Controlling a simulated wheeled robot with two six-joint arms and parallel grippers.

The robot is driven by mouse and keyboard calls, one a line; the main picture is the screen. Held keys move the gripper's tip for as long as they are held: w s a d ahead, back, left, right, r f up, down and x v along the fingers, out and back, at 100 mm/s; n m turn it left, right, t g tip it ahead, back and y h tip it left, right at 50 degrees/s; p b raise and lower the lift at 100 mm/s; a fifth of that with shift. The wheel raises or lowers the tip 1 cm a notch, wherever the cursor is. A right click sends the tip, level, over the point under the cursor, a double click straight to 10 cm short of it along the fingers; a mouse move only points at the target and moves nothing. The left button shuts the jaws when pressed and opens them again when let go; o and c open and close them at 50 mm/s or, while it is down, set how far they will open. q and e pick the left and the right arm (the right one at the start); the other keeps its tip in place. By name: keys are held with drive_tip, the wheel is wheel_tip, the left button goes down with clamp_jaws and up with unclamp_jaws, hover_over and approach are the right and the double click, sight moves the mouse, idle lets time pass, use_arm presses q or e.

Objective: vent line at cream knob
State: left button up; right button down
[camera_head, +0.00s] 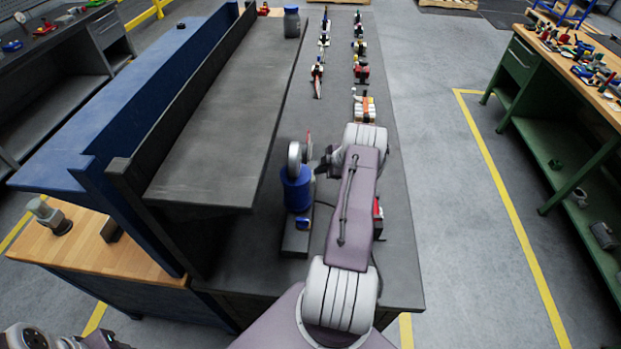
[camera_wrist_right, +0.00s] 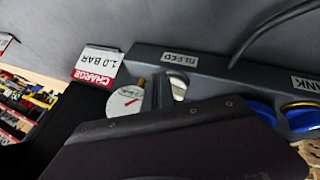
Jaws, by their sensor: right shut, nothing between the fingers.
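The cream knob (camera_wrist_right: 179,87) shows in the right wrist view below the BLEED label (camera_wrist_right: 180,59), partly hidden by my gripper. My right gripper (camera_head: 325,163) is shut and empty, by the gauge and blue tank in the head view. In the wrist view its dark body covers the lower middle, with a finger (camera_wrist_right: 160,92) close beside the knob. I cannot tell whether they touch. The round gauge (camera_wrist_right: 127,101) is left of the finger. The blue tank (camera_head: 296,188) stands on a dark base (camera_head: 296,242). Part of my left arm shows at the lower left; its jaw state is unclear.
A CHARGE 1.0 BAR sign (camera_wrist_right: 97,66) stands beside the gauge in the wrist view. Several small fittings line the bench behind, including a red one (camera_head: 361,71). A raised dark shelf (camera_head: 220,130) bounds the left side. A blue jar (camera_head: 291,22) stands far back.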

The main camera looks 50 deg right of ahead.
use_arm(q)
drive_tip(key=shift+f+b, duration=0.4)
drive_tip(key=shift+f, duration=0.05)
use_arm(e)
drive_tip(key=shift+w+d+f, duration=0.1)
drive_tip(key=shift+w+d, duration=0.2)
drive_tip(key=shift+w, duration=0.35)
use_arm(q)
drive_tip(key=shift+f, duration=0.1)
use_arm(e)
drive_tip(key=shift+w, duration=0.15)
drive_tip(key=shift+a, duration=0.1)
drive_tip(key=shift+a+p, duration=0.35)
drive_tip(key=shift+a, duration=0.05)
drive_tip(key=shift+a+f, duration=0.1)
drive_tip(key=shift+f, duration=0.05)
drive_tip(key=shift+s+r, duration=0.25)
drive_tip(key=shift+r, duration=0.1)
use_arm(q)
drive_tip(key=shift+d+f+b, duration=0.1)
drive_tip(key=shift+f+b, duration=0.4)
drive_tip(key=shift+b, duration=0.4)
use_arm(e)
drive_tip(key=d+v, duration=0.1)
drive_tip(key=v, duration=0.7)
drive_tip(key=shift+r, duration=0.15)
